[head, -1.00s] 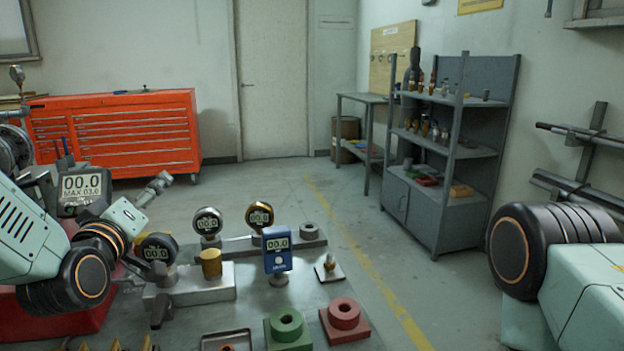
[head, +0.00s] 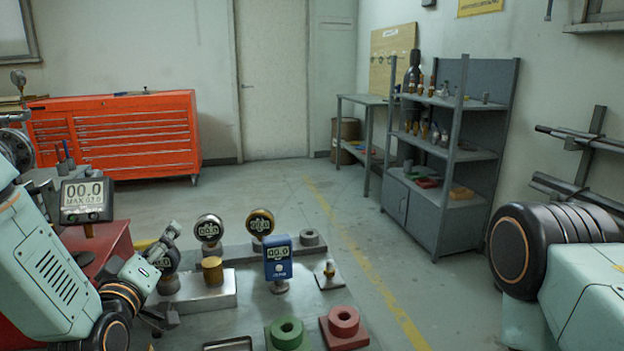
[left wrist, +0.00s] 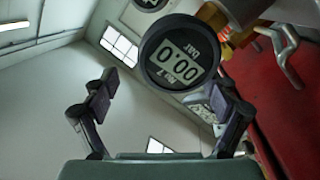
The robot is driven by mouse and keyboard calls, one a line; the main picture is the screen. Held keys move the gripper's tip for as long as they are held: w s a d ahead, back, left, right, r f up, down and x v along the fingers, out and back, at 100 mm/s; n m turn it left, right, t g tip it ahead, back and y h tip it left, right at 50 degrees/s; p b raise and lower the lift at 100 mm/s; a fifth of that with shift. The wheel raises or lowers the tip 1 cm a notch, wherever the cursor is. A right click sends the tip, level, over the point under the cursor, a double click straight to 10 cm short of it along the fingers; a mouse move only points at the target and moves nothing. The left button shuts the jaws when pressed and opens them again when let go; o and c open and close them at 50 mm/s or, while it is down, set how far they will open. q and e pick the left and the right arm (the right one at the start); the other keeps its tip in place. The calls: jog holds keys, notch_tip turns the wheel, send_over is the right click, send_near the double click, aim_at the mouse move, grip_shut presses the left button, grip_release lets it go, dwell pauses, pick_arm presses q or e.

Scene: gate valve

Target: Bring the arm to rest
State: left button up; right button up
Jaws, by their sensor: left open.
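My left arm comes in from the left in the head view, bent low over the bench. My left gripper (head: 172,274) is open and seems empty, its fingers spread beside a round dial gauge (head: 172,258) that it partly hides. In the left wrist view the open fingers (left wrist: 163,100) stand apart. A round gauge (left wrist: 180,55) reading 00.0 shows large beyond them, overlapping the right finger; I cannot tell how near it is. My right arm shows only as a dark joint and pale link at the right edge; its gripper is out of view.
The bench holds more gauges, a blue meter (head: 277,257), a metal block (head: 215,290), and green (head: 287,335) and red (head: 343,327) ring blocks. A display (head: 86,201) stands at left. A red tool cabinet (head: 120,135) and grey shelf (head: 440,150) stand behind. Floor between is clear.

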pick_arm(q)
jog(key=shift+s+r, duration=0.15)
jog(key=shift+r, duration=0.7)
jog(key=r+p, duration=0.2)
jog(key=shift+w+r+p, duration=0.2)
jog(key=shift+p, duration=0.1)
jog(key=shift+s+r+p, duration=0.2)
jog(key=shift+r+p, duration=0.3)
jog(key=shift+r, duration=0.3)
jog(key=shift+w+f, duration=0.1)
